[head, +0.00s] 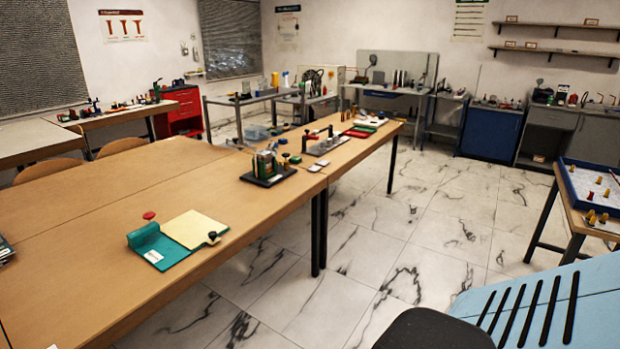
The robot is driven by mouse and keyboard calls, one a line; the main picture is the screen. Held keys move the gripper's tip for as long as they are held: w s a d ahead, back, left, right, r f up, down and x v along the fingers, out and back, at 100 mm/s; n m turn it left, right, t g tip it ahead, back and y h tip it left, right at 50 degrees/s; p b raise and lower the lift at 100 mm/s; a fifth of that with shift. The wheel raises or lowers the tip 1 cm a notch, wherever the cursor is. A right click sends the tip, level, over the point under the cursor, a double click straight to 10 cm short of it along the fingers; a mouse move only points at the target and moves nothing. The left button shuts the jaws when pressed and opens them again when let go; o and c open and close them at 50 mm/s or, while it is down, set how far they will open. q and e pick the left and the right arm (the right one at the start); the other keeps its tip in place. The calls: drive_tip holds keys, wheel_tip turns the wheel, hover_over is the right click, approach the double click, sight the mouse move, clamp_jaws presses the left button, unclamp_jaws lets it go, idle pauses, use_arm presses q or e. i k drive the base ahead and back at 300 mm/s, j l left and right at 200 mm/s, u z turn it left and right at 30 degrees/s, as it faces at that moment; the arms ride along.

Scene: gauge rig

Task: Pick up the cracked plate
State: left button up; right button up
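No plate with a crack that I can make out is in the head view. A cream flat plate or sheet (194,229) lies on a green fixture (180,262) with a red knob and a black knob, on the near wooden table (90,290). I cannot tell whether it is cracked. Neither of my grippers is in view.
A black-based device (268,177) stands at the near table's right edge. Beyond it, a lever rig (322,140) stands on the same row of tables. A table with a blue-rimmed tray (590,205) is at the right. The marble floor (420,220) between is clear.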

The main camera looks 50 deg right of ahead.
sight(262, 153)
drive_tip(key=i+l+z, duration=0.3)
drive_tip(key=z, duration=0.2)
drive_tip(key=i+l+z, duration=0.3)
drive_tip(key=z, duration=0.15)
drive_tip(key=i+l+z, duration=0.1)
drive_tip(key=i, duration=0.5)
drive_tip(key=i+l+z, duration=0.1)
drive_tip(key=i, duration=0.5)
drive_tip(key=i+l+z, duration=0.1)
drive_tip(key=i+z, duration=0.4)
